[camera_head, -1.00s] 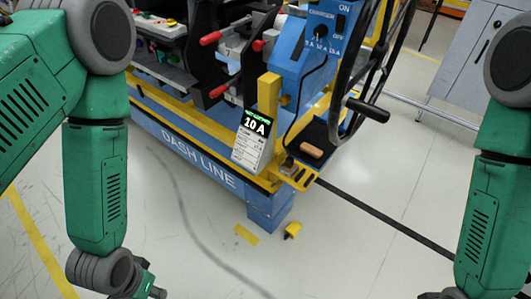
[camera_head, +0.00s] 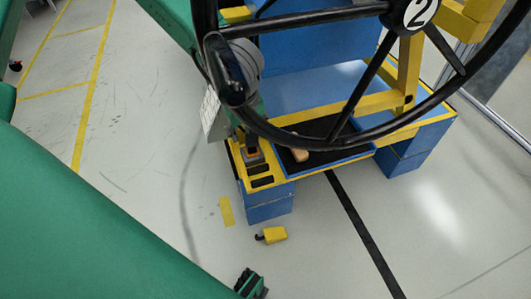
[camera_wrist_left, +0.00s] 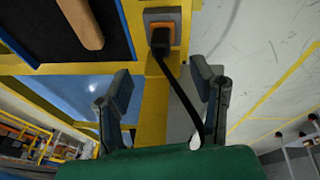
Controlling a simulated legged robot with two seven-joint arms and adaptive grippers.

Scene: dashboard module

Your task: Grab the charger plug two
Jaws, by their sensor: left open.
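A black plug (camera_wrist_left: 160,38) sits in an orange-rimmed socket on a yellow bracket in the left wrist view. Its black cable runs from it down between my fingers. My left gripper (camera_wrist_left: 163,88) is open, with a finger on each side of the cable, and the plug lies beyond the fingertips. In the head view the plug (camera_head: 252,143) shows at the yellow bracket's corner, with my left wrist close by, partly behind the steering wheel. A small dark green and black part at the bottom edge appears to be my right gripper (camera_head: 250,284); its fingers cannot be made out.
A black steering wheel (camera_head: 286,140) with a "2" hub crosses the head view near my left wrist. A brown block (camera_head: 300,155) lies on a dark tray beside the socket. A small yellow object (camera_head: 272,235) lies on the floor.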

